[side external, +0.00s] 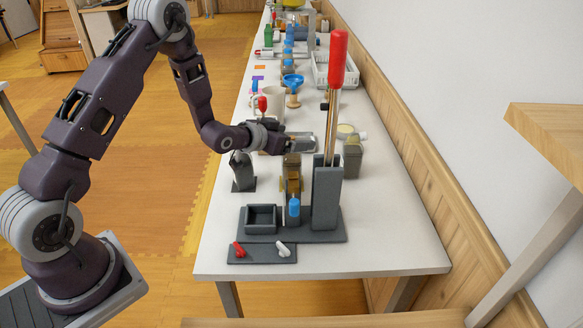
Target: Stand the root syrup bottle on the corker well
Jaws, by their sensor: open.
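The corker (327,195) stands near the front of the table, a dark grey column on a flat base with a long red-handled lever (338,58). An open square grey well (261,219) sits on its base at the left. A small blue-topped piece (293,208) stands between well and column. My gripper (314,144) is open, pointing right above the table behind the corker. An amber-brown bottle-like jar (292,178) stands just below it. Another brownish jar (352,160) stands to the right, behind the column. No label is readable, so I cannot tell which is root syrup.
A low dark tray (262,254) with a red piece (239,249) and a white piece (282,249) lies at the front. A dark stand (243,173) is left of the amber jar. A blue funnel (292,80) and white basket (322,72) are farther back. The front right tabletop is clear.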

